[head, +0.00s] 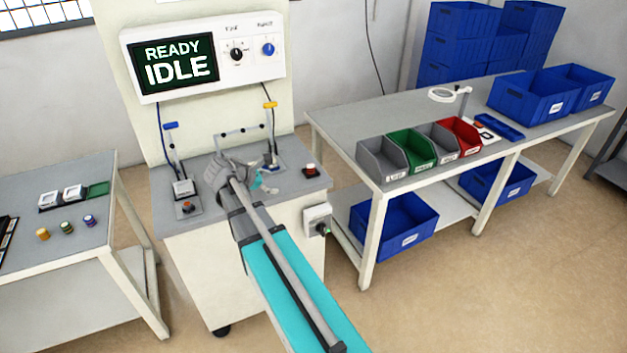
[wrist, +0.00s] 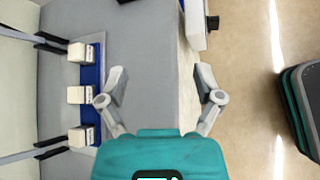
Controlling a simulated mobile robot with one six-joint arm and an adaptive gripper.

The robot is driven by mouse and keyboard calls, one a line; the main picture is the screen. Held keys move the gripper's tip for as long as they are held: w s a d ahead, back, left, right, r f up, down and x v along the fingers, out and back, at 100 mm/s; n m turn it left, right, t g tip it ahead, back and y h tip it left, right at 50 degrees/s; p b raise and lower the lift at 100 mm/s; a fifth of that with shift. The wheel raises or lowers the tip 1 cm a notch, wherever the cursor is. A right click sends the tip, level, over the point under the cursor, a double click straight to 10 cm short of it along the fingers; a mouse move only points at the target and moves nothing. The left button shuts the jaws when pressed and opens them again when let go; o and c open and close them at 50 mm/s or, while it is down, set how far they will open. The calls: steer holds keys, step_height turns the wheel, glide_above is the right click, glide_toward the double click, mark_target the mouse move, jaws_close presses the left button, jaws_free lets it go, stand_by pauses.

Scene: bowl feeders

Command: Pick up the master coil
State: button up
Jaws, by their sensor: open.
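I cannot tell for certain which thing is the master coil. In the head view, small spools stand on the left table: a yellow one (head: 43,234), a green one (head: 67,227) and a purple one (head: 89,220). My gripper (wrist: 160,84) is open and empty in the wrist view, above the grey bench top near its edge. In the head view it is over the test bench, well to the right of the spools. The wrist view shows a white labelled block (wrist: 79,94) on a blue strip (wrist: 94,75), with two similar blocks, left of my gripper.
The test bench (head: 185,225) carries upright clamps and a panel (head: 205,58) reading "READY IDLE". The left table also holds white blocks (head: 73,192) and a green tray (head: 97,188). The right table has grey, green and red bins (head: 460,135). Blue crates (head: 400,222) stand below.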

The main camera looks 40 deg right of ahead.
mark_target(308, 167)
steer(key=w+d+n, duration=0.1)
steer(key=d+n+h+b, duration=0.1)
steer(key=d, duration=0.1)
steer(key=w+d+n+h+b, duration=0.1)
steer(key=d, duration=0.1)
steer(key=shift+w+f, duration=0.25)
steer(key=shift+w, duration=0.1)
steer(key=shift+w+d+r+n+h+b, duration=0.2)
steer(key=shift+d+r+n+h+b, duration=0.1)
steer(key=shift+d+n+h+b, duration=0.4)
steer(key=shift+a, duration=0.1)
steer(key=shift+b+x, duration=1.4)
steer(key=shift+x, duration=2.9)
steer(key=shift+f, duration=0.2)
steer(key=shift+b+x, duration=1.1)
steer(key=shift+x, duration=1.4)
steer(key=shift+s+f, duration=0.1)
jaws_close()
